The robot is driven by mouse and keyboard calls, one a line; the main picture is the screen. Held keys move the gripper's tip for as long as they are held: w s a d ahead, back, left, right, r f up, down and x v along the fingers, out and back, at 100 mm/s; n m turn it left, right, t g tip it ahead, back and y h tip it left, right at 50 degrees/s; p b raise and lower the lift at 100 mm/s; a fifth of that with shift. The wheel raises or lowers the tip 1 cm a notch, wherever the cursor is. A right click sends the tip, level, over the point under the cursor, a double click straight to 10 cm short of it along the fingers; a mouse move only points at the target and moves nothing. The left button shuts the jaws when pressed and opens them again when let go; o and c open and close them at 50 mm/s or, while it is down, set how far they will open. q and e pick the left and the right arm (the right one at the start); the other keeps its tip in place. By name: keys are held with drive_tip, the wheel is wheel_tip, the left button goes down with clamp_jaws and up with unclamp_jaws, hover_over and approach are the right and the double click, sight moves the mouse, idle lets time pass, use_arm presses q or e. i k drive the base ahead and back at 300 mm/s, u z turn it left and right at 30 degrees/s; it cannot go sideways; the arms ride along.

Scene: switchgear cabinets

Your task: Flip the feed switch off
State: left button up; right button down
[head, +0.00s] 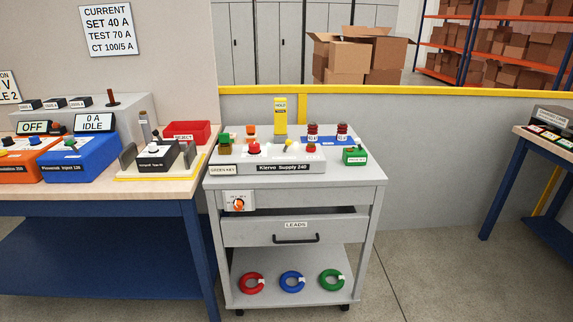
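No label reading "feed" is legible, so I cannot tell which control is the feed switch. On the bench at left, a black box (153,158) with a light-tipped lever sits on a yellow-edged base. Neither gripper is in view.
The bench (100,207) at left holds a blue box (82,160), an orange box (20,165), "OFF" and "IDLE" displays and a red tray (193,131). Floor (440,260) at right is clear.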

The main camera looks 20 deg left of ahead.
sight(288, 142)
drive_tip(key=u, duration=0.05)
drive_tip(key=k, duration=0.15)
drive_tip(key=u, duration=1.75)
drive_tip(key=i, duration=2.8)
drive_tip(key=z, duration=2.15)
